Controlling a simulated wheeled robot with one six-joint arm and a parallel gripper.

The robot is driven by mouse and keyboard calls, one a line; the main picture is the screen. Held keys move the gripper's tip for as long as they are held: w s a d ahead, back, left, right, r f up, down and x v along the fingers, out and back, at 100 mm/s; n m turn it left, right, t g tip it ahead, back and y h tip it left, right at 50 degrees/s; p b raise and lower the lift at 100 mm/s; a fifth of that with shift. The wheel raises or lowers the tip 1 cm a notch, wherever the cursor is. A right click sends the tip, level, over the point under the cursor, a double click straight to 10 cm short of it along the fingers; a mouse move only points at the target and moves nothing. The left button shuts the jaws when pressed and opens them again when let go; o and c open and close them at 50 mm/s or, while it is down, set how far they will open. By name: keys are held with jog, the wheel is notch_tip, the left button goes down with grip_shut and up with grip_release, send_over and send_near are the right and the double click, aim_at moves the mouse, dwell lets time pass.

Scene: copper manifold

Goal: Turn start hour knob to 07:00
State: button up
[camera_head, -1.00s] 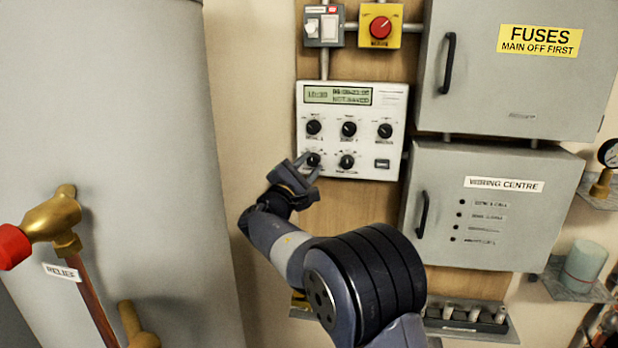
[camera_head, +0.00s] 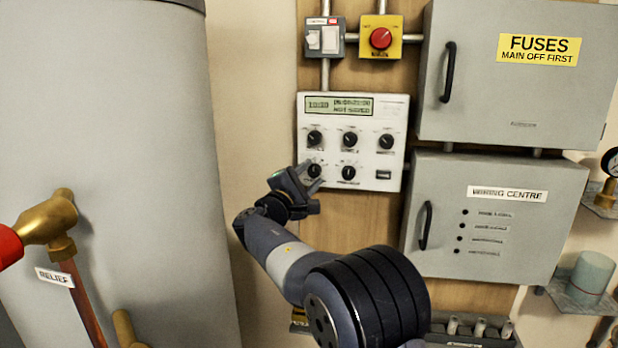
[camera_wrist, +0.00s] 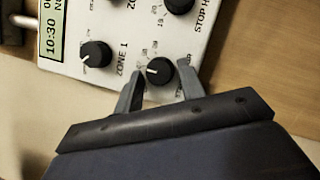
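The start hour knob (camera_head: 314,171) is the black lower-left knob on the white controller (camera_head: 352,104). In the wrist view this knob (camera_wrist: 159,70) has a white pointer mark toward the picture's left, the display side. My gripper (camera_head: 307,178) is at the panel's lower-left corner. In the wrist view my gripper (camera_wrist: 160,84) has one finger on either side of the knob, with small gaps showing, so it looks open around it. The knob's label is mostly hidden by a finger. The display (camera_wrist: 51,28) reads 10:30; its other text is not clear.
The Zone 1 knob (camera_wrist: 95,55) is close beside one finger. The stop hour knob (camera_head: 348,172) is to the right on the same row. A grey wiring centre box (camera_head: 480,250) stands right of the controller. A brass relief valve (camera_head: 50,220) juts out at left.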

jog(key=shift+o, duration=1.2)
jog(key=b+v, duration=0.2)
jog(key=v, duration=0.8)
jog(key=shift+s+a, duration=0.2)
jog(key=shift+s, duration=0.15)
jog(key=p+x, duration=0.2)
jog(key=x, duration=0.9)
jog(key=shift+n, duration=0.3)
jog(key=shift+f, duration=0.1)
jog(key=shift+f, duration=0.1)
